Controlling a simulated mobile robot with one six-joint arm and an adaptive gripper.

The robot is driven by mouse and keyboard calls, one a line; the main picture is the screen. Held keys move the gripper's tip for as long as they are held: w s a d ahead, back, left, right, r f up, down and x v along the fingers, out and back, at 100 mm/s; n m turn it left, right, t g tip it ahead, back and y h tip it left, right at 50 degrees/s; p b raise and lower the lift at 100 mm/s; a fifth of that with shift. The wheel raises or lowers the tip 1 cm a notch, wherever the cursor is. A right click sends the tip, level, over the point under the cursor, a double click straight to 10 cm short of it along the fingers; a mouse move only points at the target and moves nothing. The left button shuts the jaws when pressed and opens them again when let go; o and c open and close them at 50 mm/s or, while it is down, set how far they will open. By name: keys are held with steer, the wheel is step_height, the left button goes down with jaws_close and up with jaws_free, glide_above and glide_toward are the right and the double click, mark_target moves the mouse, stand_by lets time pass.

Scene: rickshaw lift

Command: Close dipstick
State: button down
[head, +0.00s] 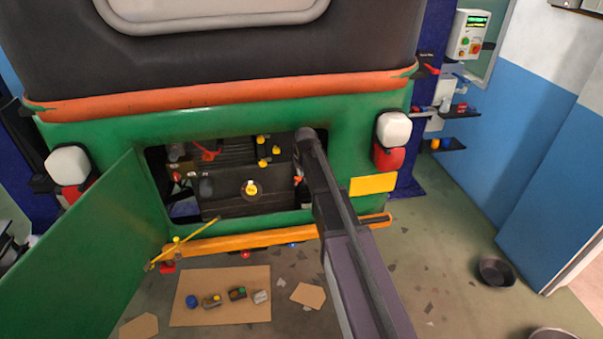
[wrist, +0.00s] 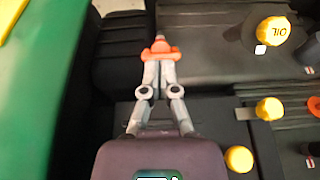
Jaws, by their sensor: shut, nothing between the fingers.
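The dipstick shows as a small orange handle (wrist: 160,48) with a grey tip in the wrist view. A small orange piece (head: 298,180), likely the same handle, shows in the head view at the right side of the open engine bay. My gripper (wrist: 158,68) is shut, with its fingertips right at the orange handle and nothing held between them. The fingertips overlap the handle's near side in the picture; I cannot tell whether they touch it. My arm hides part of the bay in the head view, and the dipstick's seat is hidden.
A yellow oil cap (wrist: 272,30) and smaller yellow caps (wrist: 268,108) lie to the right. The green body edge (wrist: 25,100) is close on the left. In the head view, the open green hatch (head: 85,250) hangs at left and an orange bumper bar (head: 240,242) runs below the bay.

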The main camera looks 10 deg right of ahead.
steer(key=w+f+b, duration=0.4)
steer(key=f+b, duration=0.1)
steer(key=shift+w, duration=0.15)
stand_by(0.5)
steer(key=s+r+n+t+p, duration=0.1)
steer(key=s+r+p, duration=0.2)
steer(key=r+p, duration=0.2)
steer(key=s+d+r+p, duration=0.1)
steer(key=s+r+p, duration=0.3)
steer(key=r+p, duration=0.2)
steer(key=shift+s+r+n+t+y, duration=0.3)
steer(key=shift+r+n+t, duration=0.1)
steer(key=shift+r, duration=0.1)
steer(key=shift+w+f, duration=0.1)
steer(key=shift+f, duration=0.05)
steer(key=b+x, duration=1.1)
steer(key=x, duration=0.2)
steer(key=shift+b, duration=0.3)
steer(key=shift+w+f+b, duration=0.2)
steer(key=shift+f+b, duration=0.15)
steer(key=shift+w, duration=0.1)
